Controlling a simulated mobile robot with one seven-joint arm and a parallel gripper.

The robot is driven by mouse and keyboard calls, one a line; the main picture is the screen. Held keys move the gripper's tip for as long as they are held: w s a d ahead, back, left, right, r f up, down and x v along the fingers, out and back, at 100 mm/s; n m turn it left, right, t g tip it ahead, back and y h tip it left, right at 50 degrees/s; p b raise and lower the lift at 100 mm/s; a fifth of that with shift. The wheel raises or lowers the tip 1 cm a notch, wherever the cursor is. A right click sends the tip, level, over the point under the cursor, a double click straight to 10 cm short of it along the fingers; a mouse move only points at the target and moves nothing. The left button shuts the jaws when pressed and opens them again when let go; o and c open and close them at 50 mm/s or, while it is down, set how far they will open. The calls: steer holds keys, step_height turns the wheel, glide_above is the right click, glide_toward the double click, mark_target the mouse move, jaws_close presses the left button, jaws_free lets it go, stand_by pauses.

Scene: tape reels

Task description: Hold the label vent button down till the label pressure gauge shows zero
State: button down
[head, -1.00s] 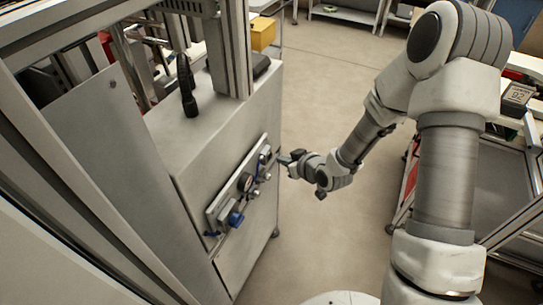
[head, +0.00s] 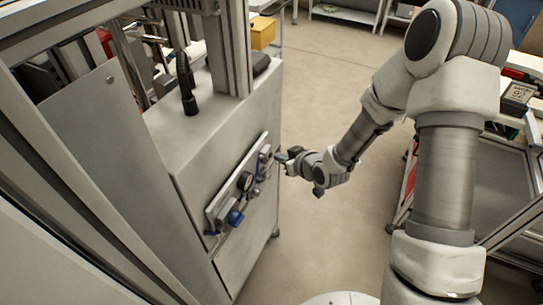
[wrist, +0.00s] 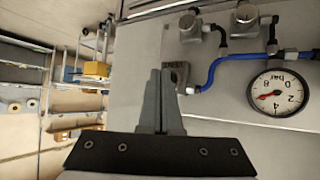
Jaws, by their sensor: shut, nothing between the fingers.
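My gripper (wrist: 160,72) is shut and empty. Its tips are beside a small grey block with a dark label (wrist: 180,74) on the panel; I cannot tell whether they touch it, and no button is clearly visible there. A round white pressure gauge (wrist: 277,92) sits to the right in the wrist view. It appears upside down, and its red needle points left, off the printed 0. In the head view the gauge (head: 246,181) is on the panel plate, and my gripper (head: 283,159) is by the plate's far end.
The panel plate (head: 214,212) is on the side of a grey cabinet (head: 165,140), with a blue-knobbed regulator (head: 235,217) at its near end. A blue hose (wrist: 212,68) and two grey fittings (wrist: 190,27) are near my fingers. The floor (head: 330,90) to the right is clear.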

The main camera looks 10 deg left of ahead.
steer(key=shift+w+a, duration=0.15)
steer(key=shift+a, duration=0.3)
stand_by(1.6)
steer(key=shift+d, duration=0.1)
stand_by(1.8)
steer(key=shift+s+d+b, duration=0.3)
steer(key=shift+d, duration=0.4)
steer(key=shift+d, duration=0.15)
steer(key=shift+s+d, duration=0.3)
steer(key=shift+d, duration=0.45)
steer(key=shift+s+d, duration=0.25)
steer(key=shift+d, duration=0.5)
steer(key=shift+s+d, duration=0.3)
steer(key=shift+d, duration=0.45)
